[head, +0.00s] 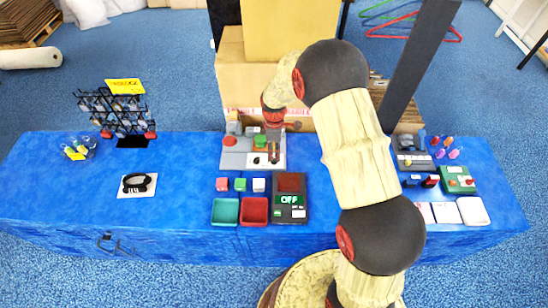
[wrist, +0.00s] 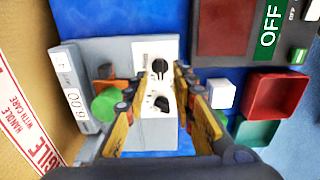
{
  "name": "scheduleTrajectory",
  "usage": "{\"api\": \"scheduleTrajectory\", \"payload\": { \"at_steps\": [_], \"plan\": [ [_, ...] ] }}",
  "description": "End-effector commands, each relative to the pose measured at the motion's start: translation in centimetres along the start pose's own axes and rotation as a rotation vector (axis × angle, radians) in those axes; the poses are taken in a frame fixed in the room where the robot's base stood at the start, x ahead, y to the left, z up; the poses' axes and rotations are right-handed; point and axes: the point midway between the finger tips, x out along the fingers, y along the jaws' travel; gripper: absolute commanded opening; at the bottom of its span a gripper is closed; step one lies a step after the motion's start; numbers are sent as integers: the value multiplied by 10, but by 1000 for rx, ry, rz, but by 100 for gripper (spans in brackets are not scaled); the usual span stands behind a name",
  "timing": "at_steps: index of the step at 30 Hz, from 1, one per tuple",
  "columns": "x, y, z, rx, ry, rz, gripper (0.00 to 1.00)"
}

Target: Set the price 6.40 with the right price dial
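The price unit (head: 235,160) is a grey machine on the blue counter. Its white dial block (wrist: 155,130) carries two black dials, and the right price dial (wrist: 160,68) is the upper one in the wrist view. The left dial (wrist: 158,103) is below it. My gripper (wrist: 158,76) is open, with one finger on each side of the dial block and the tips near the right dial; contact cannot be told. In the head view my gripper (head: 273,150) hangs over the unit. The tilted price display (wrist: 75,95) seems to read 0.00.
A green button (wrist: 107,105) is beside the left finger. Cartons (head: 245,75) stand behind the unit. A device reading OFF (head: 290,199), small cubes and green and red trays (head: 255,211) lie in front. A wire rack (head: 120,110) stands left; bare counter (head: 190,165) lies between.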

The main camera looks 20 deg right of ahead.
Motion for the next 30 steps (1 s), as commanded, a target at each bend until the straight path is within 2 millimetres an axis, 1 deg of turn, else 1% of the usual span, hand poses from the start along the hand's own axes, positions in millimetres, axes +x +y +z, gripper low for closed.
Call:
{"api": "scheduleTrajectory", "payload": {
  "at_steps": [1, 3, 6, 9, 15, 27, 29, 30],
  "plan": [
    [11, 0, 0, 0, 0, -1, 26],
    [21, 0, 0, 0, 0, -1, 26],
    [31, 0, 0, 1, 0, 1, 26],
    [35, 0, 0, 1, 0, 1, 26],
    [35, 0, 0, 1, 0, 1, 26],
    [35, 0, 0, 1, 0, 1, 4],
    [35, 0, 0, 1, 0, 1, 0],
    [35, 0, 0, 1, 0, 1, 0]
  ]
}}
